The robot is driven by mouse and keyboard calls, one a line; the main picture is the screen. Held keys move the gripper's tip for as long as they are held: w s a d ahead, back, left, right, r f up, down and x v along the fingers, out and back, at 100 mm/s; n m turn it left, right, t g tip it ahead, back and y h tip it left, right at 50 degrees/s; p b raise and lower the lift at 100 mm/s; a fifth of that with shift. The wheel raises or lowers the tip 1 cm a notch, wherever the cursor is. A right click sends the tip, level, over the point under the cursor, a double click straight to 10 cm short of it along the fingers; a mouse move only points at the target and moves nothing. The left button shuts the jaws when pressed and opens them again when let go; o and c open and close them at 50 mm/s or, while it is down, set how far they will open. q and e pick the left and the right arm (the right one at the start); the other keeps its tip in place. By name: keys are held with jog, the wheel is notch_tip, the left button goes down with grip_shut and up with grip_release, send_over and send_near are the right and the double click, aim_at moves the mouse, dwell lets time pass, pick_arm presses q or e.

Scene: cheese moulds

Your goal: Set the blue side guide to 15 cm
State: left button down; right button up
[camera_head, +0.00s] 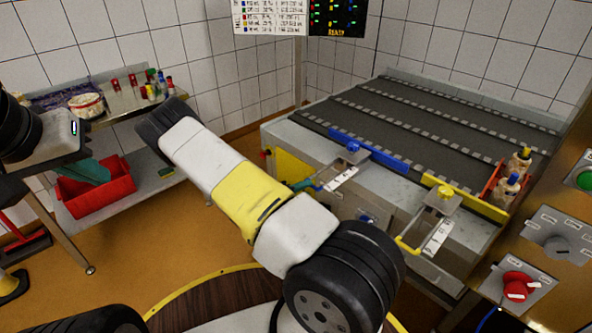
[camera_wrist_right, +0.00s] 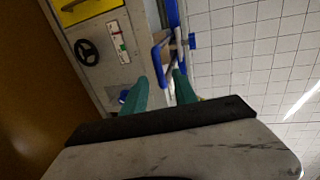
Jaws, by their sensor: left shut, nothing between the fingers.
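The blue side guide (camera_head: 368,151) lies along the near left edge of the conveyor, with a blue knob (camera_head: 353,147) on its bracket. A white scale strip (camera_head: 342,178) is below it; its marks are too small to read. In the right wrist view the blue guide (camera_wrist_right: 172,14) is at the top, and its blue handle (camera_wrist_right: 156,58) is by my fingertips. My right gripper (camera_wrist_right: 160,76) is open, its teal fingers apart at the handle; in the head view my arm mostly hides it. My left gripper (camera_head: 90,172) is shut and empty, at the far left.
A yellow guide (camera_head: 464,196) with its own scale is on the right of the conveyor (camera_head: 440,115). Bottles (camera_head: 515,175) stand at the right. A red crate (camera_head: 98,192) is on the shelf at left. A handwheel (camera_wrist_right: 87,52) is near the scale.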

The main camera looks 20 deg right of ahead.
aim_at(314, 186)
jog(key=x, duration=0.7)
jog(key=shift+w+d+f, duration=0.1)
jog(key=shift+w+d, duration=0.05)
jog(key=shift+d, duration=0.15)
grip_shut()
dwell(1.1)
